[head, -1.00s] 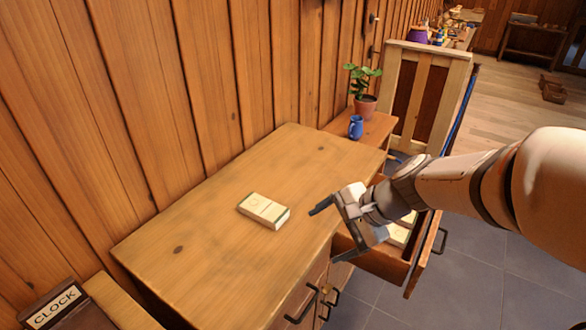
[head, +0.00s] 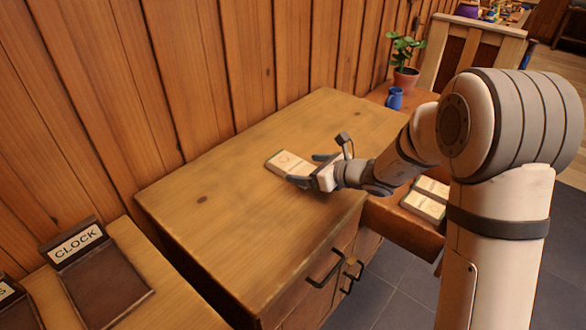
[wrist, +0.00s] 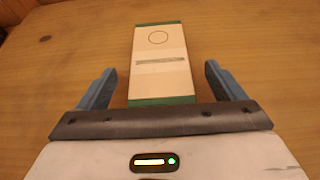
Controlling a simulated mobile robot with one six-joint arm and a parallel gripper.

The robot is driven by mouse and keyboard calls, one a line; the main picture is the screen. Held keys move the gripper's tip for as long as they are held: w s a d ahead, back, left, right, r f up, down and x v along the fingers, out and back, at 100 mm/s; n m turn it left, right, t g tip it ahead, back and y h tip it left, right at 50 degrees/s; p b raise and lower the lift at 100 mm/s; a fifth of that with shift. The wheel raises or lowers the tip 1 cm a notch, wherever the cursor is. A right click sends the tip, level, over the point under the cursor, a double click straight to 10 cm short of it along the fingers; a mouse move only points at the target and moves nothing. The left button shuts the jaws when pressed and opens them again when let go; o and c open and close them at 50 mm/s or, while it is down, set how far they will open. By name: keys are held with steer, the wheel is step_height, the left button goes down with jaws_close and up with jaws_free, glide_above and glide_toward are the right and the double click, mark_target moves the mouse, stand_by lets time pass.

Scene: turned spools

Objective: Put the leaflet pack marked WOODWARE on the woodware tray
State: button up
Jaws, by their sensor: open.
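A cream leaflet pack (head: 290,162) with green ends lies flat on the wooden cabinet top. In the wrist view the pack (wrist: 160,60) shows a circle and a grey strip whose lettering is too small to read. My gripper (head: 307,170) is low over the cabinet top, open, with its near end at the pack. In the wrist view the two blue fingers (wrist: 160,88) stand apart on either side of the pack's near end, with gaps on both sides. No tray marked for woodware can be made out.
A dark tray (head: 102,290) labelled CLOCK stands on a lower bench at left, beside a partly seen second one. An open drawer (head: 400,222) at right holds more packs (head: 425,200). A blue jug (head: 394,98) and potted plant (head: 405,62) stand behind. The cabinet top's left is clear.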

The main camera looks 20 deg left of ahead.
mark_target(297, 166)
steer(key=x, duration=0.4)
steer(key=shift+a, duration=0.15)
steer(key=c, duration=1.2)
